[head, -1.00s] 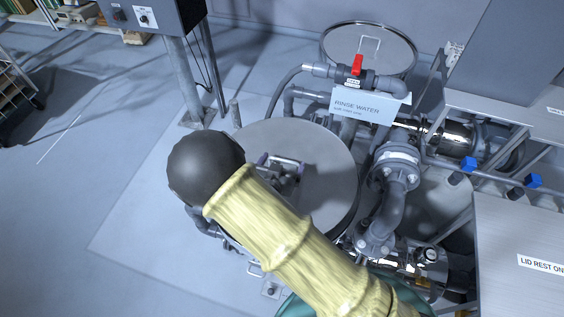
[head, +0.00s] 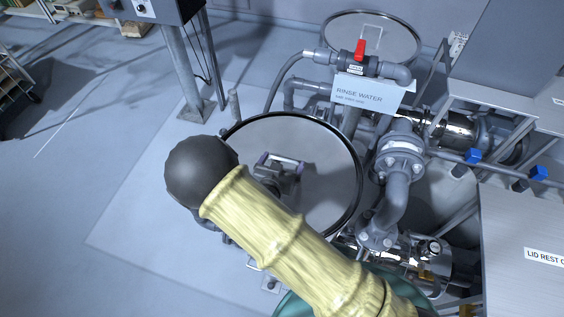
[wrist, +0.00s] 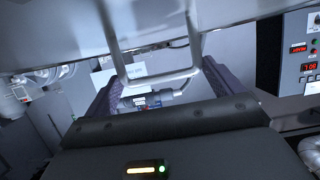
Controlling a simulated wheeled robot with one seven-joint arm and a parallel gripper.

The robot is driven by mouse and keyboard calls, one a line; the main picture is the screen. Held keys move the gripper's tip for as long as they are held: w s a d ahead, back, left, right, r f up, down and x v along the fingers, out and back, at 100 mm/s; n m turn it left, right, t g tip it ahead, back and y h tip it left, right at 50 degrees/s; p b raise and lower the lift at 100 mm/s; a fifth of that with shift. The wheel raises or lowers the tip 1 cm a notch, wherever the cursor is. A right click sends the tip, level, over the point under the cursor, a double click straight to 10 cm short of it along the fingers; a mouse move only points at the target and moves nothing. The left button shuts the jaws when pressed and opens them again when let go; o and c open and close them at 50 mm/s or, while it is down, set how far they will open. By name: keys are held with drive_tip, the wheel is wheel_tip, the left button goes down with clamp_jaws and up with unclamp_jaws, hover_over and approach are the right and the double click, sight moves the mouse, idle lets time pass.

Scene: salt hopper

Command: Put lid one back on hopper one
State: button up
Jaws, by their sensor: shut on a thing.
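The lid (head: 325,190) is a large round grey disc with a dark rim showing around its upper and right edge. My gripper (head: 281,164) is shut on the lid's bar handle, left of the disc's middle in the head view. In the wrist view the fingers of my gripper (wrist: 160,80) close on the U-shaped handle, and the lid (wrist: 60,30) spans the top of the picture. The hopper under the lid is mostly hidden by the lid and my arm. I cannot tell whether the lid touches its rim.
A rinse water sign (head: 365,92) and red-handled valve (head: 360,50) stand just behind the lid. Grey pipework (head: 398,165) runs close on its right. Another round lid (head: 385,35) is at the back. A lid rest table (head: 515,215) is at right. Floor at left is clear.

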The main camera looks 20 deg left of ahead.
drive_tip(key=shift+f+b, duration=0.45)
idle(0.5)
drive_tip(key=o, duration=1.7)
drive_tip(key=shift+o, duration=0.2)
drive_tip(key=shift+f, duration=0.1)
drive_tip(key=shift+s, duration=0.1)
drive_tip(key=b+v, duration=0.3)
drive_tip(key=v, duration=1.4)
drive_tip(key=shift+d+r+b, duration=0.15)
drive_tip(key=shift+r+b, duration=0.1)
drive_tip(key=shift+b, duration=0.1)
